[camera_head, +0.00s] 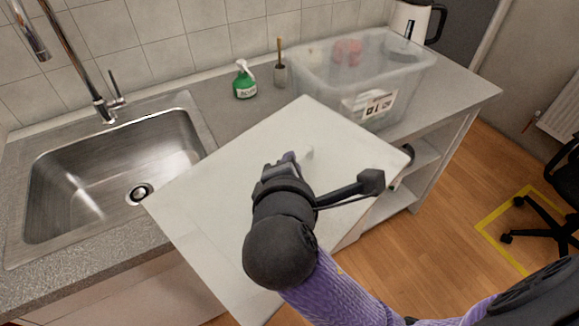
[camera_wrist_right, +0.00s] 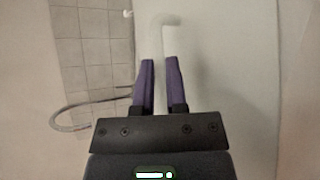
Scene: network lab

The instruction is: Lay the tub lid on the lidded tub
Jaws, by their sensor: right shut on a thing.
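The tub lid (camera_head: 350,155) is a large, flat, pale panel with a small white handle (camera_head: 306,152) near its middle. My right gripper (camera_head: 291,160) is shut on that handle and holds the lid over the counter's front edge. In the right wrist view, the purple fingers (camera_wrist_right: 160,62) are on the pale handle (camera_wrist_right: 166,22), with the lid's face (camera_wrist_right: 225,70) beside them. The lidded tub (camera_head: 384,105) is a clear plastic box with a white label, standing on the counter behind the lid, its top uncovered. Reddish items (camera_head: 347,50) show inside. My left gripper is out of view.
A steel sink (camera_head: 105,170) with a tall tap (camera_head: 85,70) is at left. Counter right of the tub is clear.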

